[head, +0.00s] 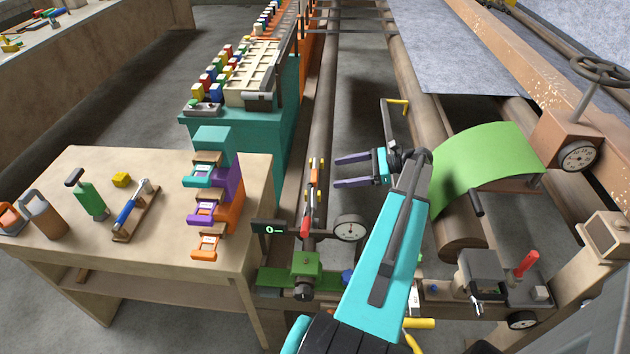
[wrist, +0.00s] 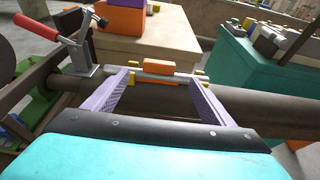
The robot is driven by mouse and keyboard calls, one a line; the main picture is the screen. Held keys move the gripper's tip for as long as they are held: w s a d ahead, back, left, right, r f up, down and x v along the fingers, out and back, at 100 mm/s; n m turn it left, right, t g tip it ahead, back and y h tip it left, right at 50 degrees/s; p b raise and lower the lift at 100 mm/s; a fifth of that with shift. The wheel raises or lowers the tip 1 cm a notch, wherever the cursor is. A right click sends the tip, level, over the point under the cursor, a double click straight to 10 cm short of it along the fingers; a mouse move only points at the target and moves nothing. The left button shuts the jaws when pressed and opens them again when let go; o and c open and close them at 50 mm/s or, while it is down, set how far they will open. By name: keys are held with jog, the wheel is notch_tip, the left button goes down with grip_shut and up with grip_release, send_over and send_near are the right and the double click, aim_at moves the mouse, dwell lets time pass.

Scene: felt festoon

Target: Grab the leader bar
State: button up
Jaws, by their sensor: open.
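What looks like the leader bar (head: 312,185) is a thin bar with orange and yellow parts, lying along the roller left of my gripper. In the wrist view this grey bar (wrist: 148,76) runs across, with an orange block (wrist: 160,67) at its middle and small yellow pieces near its ends. My gripper (head: 338,171) is open, its two purple fingers pointing left at the bar. In the wrist view the fingertips (wrist: 161,76) sit on either side of the orange block, close to the bar. I cannot tell whether they touch it. Nothing is held.
A red-handled clamp (wrist: 42,27) stands by the bar's left end in the wrist view. A round dial (head: 348,228) is near the bar. A wooden table (head: 150,245) with tools is at left, a teal bench (head: 284,130) behind. Green felt (head: 490,165) drapes a roller at right.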

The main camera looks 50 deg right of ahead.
aim_at(316, 175)
jog(key=shift+x, duration=1.35)
jog(key=w+a+p, duration=0.2)
jog(key=w, duration=0.1)
jog(key=shift+a, duration=0.4)
jog(key=shift+w+a+f+p, duration=0.3)
jog(key=shift+w+f, duration=0.05)
jog(key=shift+w, duration=0.15)
jog(key=shift+c, duration=0.6)
jog(key=c, duration=1.1)
